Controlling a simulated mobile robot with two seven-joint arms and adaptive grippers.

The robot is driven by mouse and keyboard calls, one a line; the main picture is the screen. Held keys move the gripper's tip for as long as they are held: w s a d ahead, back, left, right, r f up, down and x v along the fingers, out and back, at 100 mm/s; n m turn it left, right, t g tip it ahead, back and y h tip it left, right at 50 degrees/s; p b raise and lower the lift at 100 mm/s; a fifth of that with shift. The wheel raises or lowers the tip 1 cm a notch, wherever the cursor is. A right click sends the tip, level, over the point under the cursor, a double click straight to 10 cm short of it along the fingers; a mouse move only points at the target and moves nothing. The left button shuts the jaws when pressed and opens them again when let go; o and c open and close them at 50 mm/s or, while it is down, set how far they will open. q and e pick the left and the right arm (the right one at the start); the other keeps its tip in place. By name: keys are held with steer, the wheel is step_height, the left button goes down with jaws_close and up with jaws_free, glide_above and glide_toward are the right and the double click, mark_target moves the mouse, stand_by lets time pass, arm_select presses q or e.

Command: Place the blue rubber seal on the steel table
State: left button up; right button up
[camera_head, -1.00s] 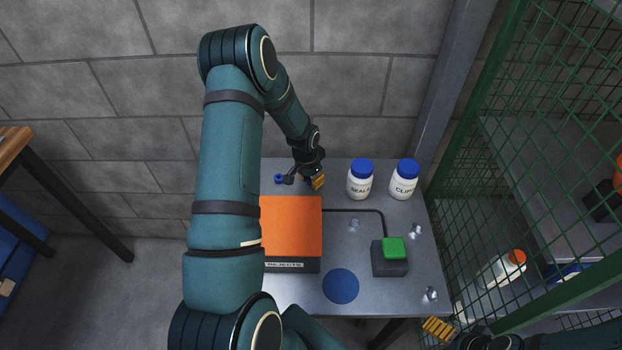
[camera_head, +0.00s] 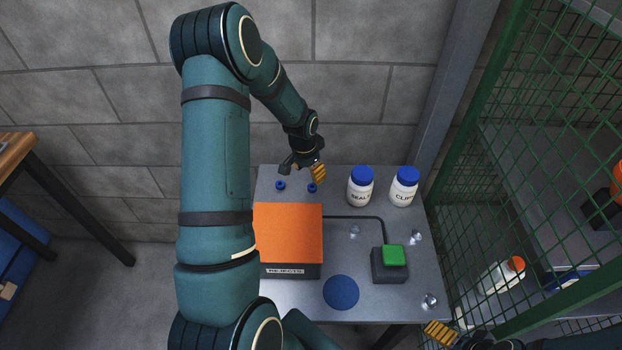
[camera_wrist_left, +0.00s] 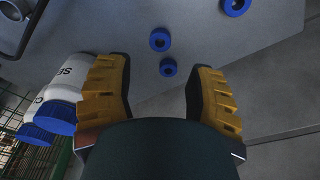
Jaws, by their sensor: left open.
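Two small blue ring seals, a left one (camera_head: 280,185) and a right one (camera_head: 312,188), lie on the steel table (camera_head: 395,300) near its back edge. The left wrist view shows three blue rings: one (camera_wrist_left: 168,67) between my fingers, one (camera_wrist_left: 159,40) close by and one (camera_wrist_left: 236,6) farther off. I cannot tell which ring is which across views. My left gripper (camera_head: 303,172) is open and empty just above and behind the right seal. Of my right gripper (camera_head: 440,332), only yellow finger padding shows clearly, low on the right.
An orange-topped rejects box (camera_head: 288,232) stands in front of the seals. Right of them are the SEALS bottle (camera_head: 360,188) and another white bottle (camera_head: 404,188). A green-topped block (camera_head: 393,256) and a blue disc (camera_head: 341,292) are nearer. Green mesh (camera_head: 500,180) borders the right.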

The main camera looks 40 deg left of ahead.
arm_select(q)
steer(key=shift+s+r, duration=0.2)
steer(key=shift+r, duration=0.9)
steer(key=shift+s+r, duration=0.15)
steer(key=shift+r, duration=0.95)
